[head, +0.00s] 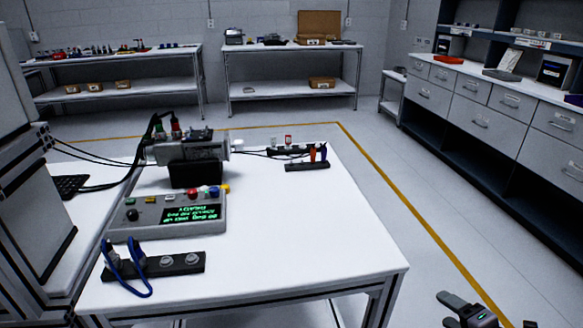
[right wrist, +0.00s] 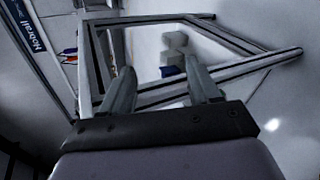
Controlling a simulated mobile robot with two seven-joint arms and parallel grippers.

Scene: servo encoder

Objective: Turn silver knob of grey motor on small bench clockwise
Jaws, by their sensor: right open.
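The grey motor (head: 190,152) lies on a black stand on the small white bench (head: 310,225) in the head view. A small silver knob (head: 237,145) shows at its right end. My right gripper (head: 468,306) is at the bottom right of the head view, past the bench's right edge and well apart from the motor. In the right wrist view its two fingers (right wrist: 163,82) are spread, with nothing held between them. The metal bench frame shows beyond them. I cannot make out the knob in the wrist view. My left gripper is not in view.
A control box (head: 168,213) with a green display stands in front of the motor. A black strip (head: 185,264) with silver posts and a blue cable lies nearer. A small tool rack (head: 307,166) stands behind right. The bench's right half is clear. Drawer cabinets (head: 490,115) line the right wall.

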